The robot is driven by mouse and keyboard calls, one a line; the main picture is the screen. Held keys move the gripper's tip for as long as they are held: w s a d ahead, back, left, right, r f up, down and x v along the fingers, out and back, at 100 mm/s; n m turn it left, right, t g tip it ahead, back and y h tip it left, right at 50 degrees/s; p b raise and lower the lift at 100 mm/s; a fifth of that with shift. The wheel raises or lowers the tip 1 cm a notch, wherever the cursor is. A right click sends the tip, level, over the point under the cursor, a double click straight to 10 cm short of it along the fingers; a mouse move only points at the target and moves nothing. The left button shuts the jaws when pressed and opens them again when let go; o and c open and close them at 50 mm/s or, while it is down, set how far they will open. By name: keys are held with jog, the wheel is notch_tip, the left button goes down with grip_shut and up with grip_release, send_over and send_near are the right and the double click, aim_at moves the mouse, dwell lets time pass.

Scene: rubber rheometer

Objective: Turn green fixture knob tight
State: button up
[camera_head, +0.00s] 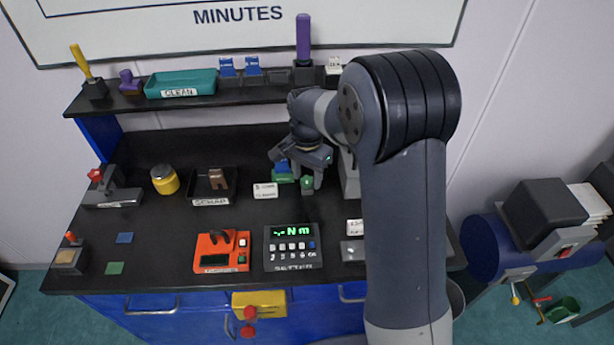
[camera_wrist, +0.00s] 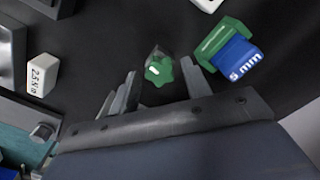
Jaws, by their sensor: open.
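The green knob (camera_wrist: 159,70) is lobed and sits on a dark base in the wrist view. It lies between the tips of my gripper (camera_wrist: 160,82), with a finger on each side and gaps showing. In the head view the green knob (camera_head: 307,183) shows just below my gripper (camera_head: 300,166). My gripper is open and holds nothing. I cannot tell how tight the knob is.
A white lettered block (camera_wrist: 42,74) stands left of the knob in the wrist view. On the bench are a digital meter (camera_head: 291,246) showing "Nm", an orange device (camera_head: 221,250), a black tray (camera_head: 230,195) and a yellow jar (camera_head: 164,180). A shelf (camera_head: 128,101) runs behind.

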jog(key=n, duration=0.6)
jog(key=shift+n, duration=0.4)
jog(key=n, duration=0.6)
jog(key=shift+n, duration=0.4)
jog(key=c, duration=0.9)
jog(key=shift+o, duration=0.2)
jog(key=shift+m, duration=2.3)
jog(key=m, duration=0.4)
jog(key=shift+m, duration=0.3)
